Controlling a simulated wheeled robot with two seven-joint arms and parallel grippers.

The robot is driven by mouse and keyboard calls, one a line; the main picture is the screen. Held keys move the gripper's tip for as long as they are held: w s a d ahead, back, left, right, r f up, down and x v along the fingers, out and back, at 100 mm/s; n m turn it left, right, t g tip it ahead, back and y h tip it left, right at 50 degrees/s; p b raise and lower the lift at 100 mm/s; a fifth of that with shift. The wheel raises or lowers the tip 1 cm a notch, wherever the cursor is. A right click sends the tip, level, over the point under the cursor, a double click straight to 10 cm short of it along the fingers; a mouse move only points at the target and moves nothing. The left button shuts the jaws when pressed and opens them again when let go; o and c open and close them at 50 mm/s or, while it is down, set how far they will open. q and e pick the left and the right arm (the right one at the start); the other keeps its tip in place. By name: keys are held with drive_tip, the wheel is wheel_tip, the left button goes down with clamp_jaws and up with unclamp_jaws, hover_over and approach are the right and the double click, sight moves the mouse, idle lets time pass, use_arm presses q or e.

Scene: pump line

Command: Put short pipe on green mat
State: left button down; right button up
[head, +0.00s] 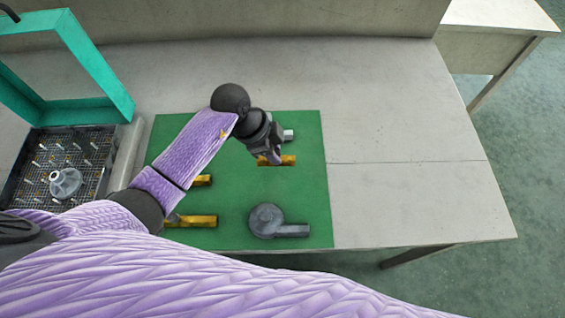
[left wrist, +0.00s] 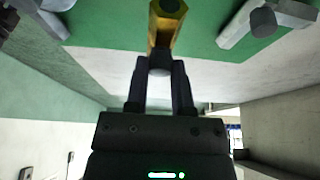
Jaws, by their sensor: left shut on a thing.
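A short brass-yellow pipe (head: 288,160) is over the right upper part of the green mat (head: 310,190). My left gripper (head: 272,158) is shut on it. In the left wrist view, the pipe (left wrist: 166,28) extends out from between the fingertips (left wrist: 160,70), with a dark opening at its far end. I cannot tell whether the pipe touches the mat or is slightly above it. Two other yellow pieces lie on the mat, one (head: 203,180) partly behind my left arm and a longer one (head: 195,221) nearer the front. My right gripper is not in view.
A grey round part with a stub (head: 268,221) lies at the mat's front. A small grey piece (head: 288,135) is just behind the gripper. A dark pegged tray (head: 35,165) with a pale funnel-like part (head: 65,183) stands left, by a teal frame (head: 120,95). The table right of the mat is clear.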

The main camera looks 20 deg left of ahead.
use_arm(q)
wheel_tip(320, 180, down, 4)
drive_tip(key=shift+f+b, duration=0.2)
drive_tip(key=shift+b, duration=0.65)
drive_tip(key=shift+r, duration=0.15)
drive_tip(key=shift+c, duration=2.4)
unclamp_jaws()
drive_tip(key=p+v, duration=0.5)
drive_tip(key=v, duration=0.7)
